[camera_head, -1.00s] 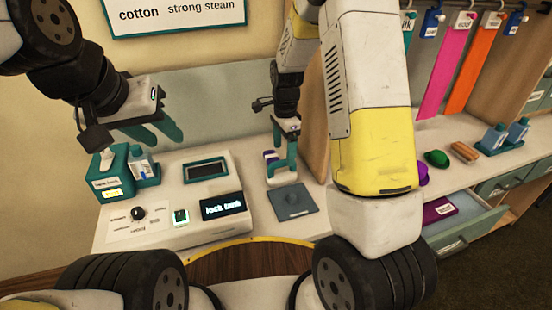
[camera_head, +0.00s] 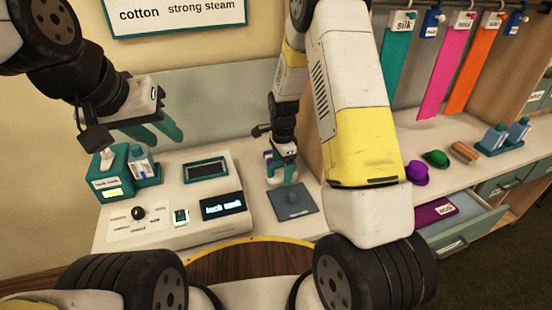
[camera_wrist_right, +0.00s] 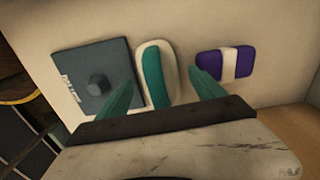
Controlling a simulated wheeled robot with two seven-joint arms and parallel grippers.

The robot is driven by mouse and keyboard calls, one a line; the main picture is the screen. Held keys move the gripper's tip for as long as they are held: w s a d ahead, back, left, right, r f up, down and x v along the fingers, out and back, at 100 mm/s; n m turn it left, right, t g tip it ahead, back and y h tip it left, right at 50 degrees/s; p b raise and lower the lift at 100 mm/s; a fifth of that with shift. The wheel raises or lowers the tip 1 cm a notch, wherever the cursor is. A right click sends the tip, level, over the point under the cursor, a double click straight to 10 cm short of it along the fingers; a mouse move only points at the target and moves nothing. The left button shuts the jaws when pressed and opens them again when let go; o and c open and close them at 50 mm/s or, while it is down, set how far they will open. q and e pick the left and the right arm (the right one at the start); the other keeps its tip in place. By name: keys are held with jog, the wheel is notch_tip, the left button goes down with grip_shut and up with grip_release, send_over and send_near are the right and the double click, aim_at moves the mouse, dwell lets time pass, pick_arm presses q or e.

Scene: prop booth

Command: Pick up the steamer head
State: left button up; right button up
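The steamer head, a white rounded piece with a teal strip (camera_wrist_right: 153,75), lies on the pale counter in the right wrist view. My right gripper (camera_wrist_right: 162,90) is open, with one teal finger on each side of the steamer head; I cannot tell if they touch it. In the head view my right gripper (camera_head: 284,172) points down at the counter and largely hides the steamer head. My left gripper (camera_head: 160,132) is open and empty, above the left part of the counter.
A dark square pad with a knob (camera_head: 292,201) lies beside the steamer head. A purple and white piece (camera_wrist_right: 226,63) lies on its other side. A console with a lit display (camera_head: 222,205) stands left. A teal tank holder (camera_head: 112,180) is below my left gripper. An open drawer (camera_head: 455,232) sticks out right.

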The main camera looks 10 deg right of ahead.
grip_shut()
